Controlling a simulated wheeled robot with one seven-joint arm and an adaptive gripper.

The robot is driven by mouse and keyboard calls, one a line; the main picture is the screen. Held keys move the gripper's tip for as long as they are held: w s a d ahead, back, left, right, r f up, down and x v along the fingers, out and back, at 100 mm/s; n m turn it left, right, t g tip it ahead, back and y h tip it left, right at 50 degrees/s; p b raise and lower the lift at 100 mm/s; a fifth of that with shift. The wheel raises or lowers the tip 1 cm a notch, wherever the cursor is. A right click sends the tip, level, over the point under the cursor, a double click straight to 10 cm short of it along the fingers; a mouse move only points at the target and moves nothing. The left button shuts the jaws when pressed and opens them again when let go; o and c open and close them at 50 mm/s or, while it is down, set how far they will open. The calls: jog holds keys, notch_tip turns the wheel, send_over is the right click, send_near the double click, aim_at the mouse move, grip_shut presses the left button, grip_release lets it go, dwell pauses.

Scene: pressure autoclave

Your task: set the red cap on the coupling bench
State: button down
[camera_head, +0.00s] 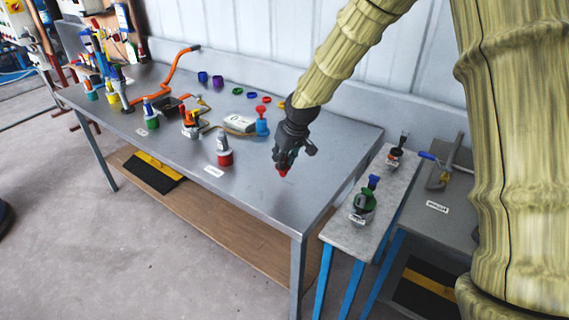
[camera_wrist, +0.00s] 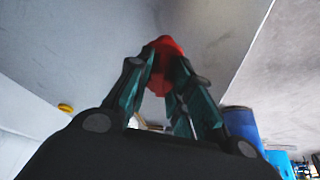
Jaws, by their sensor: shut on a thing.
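The red cap (camera_head: 283,171) is held in the fingertips of my gripper (camera_head: 284,163); only its lower end shows in the head view. In the wrist view the red cap (camera_wrist: 166,46) sits between the dark green fingers of my gripper (camera_wrist: 163,62), which are shut on it. The gripper points down over the right part of the large grey metal bench (camera_head: 330,148). I cannot tell the height of the cap above it. The bench labels are too small to read, so I cannot tell which is the coupling bench.
A narrow side bench (camera_head: 382,190) with a green fitting (camera_head: 364,203) stands right. The large bench's front right is clear.

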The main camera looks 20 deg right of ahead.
aim_at(286, 163)
jog(key=shift+d+f+p, duration=0.1)
jog(key=shift+f+p, duration=0.4)
jog(key=shift+f, duration=1.25)
jog(key=c, duration=1.3)
grip_release()
jog(key=shift+f, duration=0.1)
jog(key=shift+b+v, duration=0.85)
jog(key=shift+v, duration=5.25)
jog(key=shift+w, duration=0.1)
